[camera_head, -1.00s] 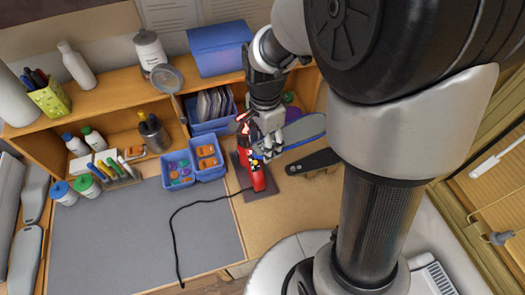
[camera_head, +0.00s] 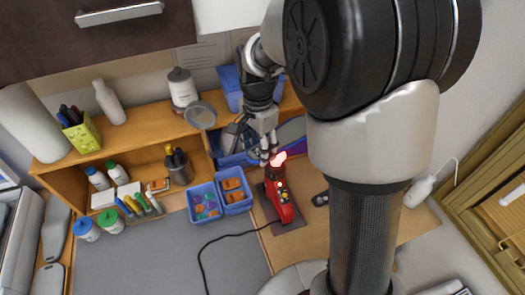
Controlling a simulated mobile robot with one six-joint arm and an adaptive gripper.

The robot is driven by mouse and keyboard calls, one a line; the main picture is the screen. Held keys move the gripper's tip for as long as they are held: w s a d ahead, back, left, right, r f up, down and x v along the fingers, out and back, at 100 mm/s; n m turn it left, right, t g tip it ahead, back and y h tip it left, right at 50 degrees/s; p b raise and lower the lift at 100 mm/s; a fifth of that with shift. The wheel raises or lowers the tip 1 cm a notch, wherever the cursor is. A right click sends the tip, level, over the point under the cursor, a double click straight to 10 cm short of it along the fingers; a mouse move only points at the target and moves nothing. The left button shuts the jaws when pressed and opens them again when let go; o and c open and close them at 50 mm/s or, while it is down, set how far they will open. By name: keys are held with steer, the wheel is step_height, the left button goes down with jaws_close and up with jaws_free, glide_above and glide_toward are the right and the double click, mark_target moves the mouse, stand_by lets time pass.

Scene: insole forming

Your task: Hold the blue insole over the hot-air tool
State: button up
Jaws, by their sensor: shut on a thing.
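My gripper (camera_head: 267,153) is shut on the blue insole (camera_head: 292,131), which looks blue-purple here. The insole sticks out to the right of the fingers, and its right end is hidden behind my arm. The red hot-air tool (camera_head: 282,202) stands on a dark base plate (camera_head: 262,205) on the desk, with its glowing nozzle (camera_head: 278,159) up. My fingertips are just left of the nozzle in the picture. The exact gap between insole and nozzle cannot be told.
Two blue bins (camera_head: 204,203) with small parts stand left of the tool. A dark object (camera_head: 320,199) lies to its right, partly behind my arm. A black cord (camera_head: 222,237) crosses the grey mat (camera_head: 150,255). Wooden shelves (camera_head: 145,120) with bottles stand behind.

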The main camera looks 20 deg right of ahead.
steer(key=w+f+b, duration=0.3)
steer(key=w+f, duration=0.1)
steer(key=f, duration=0.2)
steer(key=shift+f, duration=0.2)
stand_by(1.4)
steer(key=s+r+p, duration=0.1)
steer(key=r, duration=0.2)
steer(key=s+r+p, duration=0.2)
steer(key=r, duration=0.1)
steer(key=s+r+p, duration=0.2)
steer(key=r, duration=0.1)
steer(key=shift+r, duration=0.1)
